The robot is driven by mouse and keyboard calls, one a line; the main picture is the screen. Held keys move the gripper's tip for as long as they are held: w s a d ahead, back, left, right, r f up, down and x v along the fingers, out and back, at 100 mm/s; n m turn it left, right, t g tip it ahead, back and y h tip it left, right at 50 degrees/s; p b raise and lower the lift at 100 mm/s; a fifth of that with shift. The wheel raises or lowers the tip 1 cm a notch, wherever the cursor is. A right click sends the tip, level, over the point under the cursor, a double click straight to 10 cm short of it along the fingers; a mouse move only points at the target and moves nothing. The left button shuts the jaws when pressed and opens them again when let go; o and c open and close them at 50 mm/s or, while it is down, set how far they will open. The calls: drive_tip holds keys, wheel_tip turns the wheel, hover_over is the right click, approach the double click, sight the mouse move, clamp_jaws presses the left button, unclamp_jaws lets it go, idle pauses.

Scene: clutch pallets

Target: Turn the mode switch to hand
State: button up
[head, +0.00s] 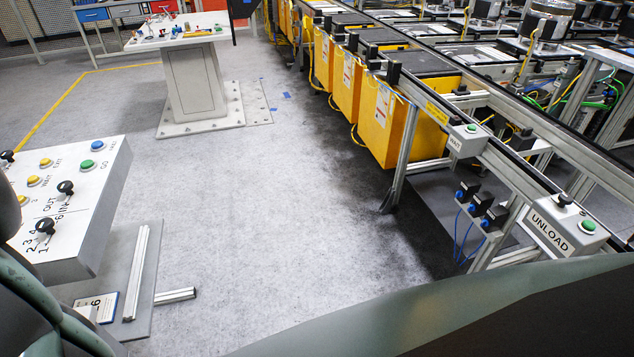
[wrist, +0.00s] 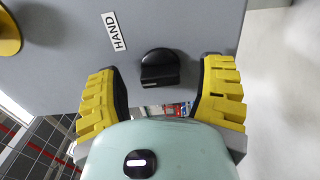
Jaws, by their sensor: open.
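In the wrist view, the mode switch is a black knob (wrist: 160,62) with a raised grip bar, on a grey panel (wrist: 205,25). A white HAND label (wrist: 114,31) is on the panel to the upper left of the knob. Which setting the knob points to I cannot tell. My gripper (wrist: 162,78) is open, its two yellow fingers to the left and right of the knob with space on both sides. I see no contact with the knob. I cannot make out this switch or the gripper in the head view.
In the head view, a control box (head: 98,205) with several knobs and buttons stands at left. A white pedestal table (head: 195,85) stands farther back. A conveyor line with yellow boxes (head: 380,120) and an UNLOAD station (head: 551,232) runs along the right.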

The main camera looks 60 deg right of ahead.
drive_tip(key=shift+o, duration=0.2)
drive_tip(key=shift+s, duration=0.15)
drive_tip(key=c, duration=1.2)
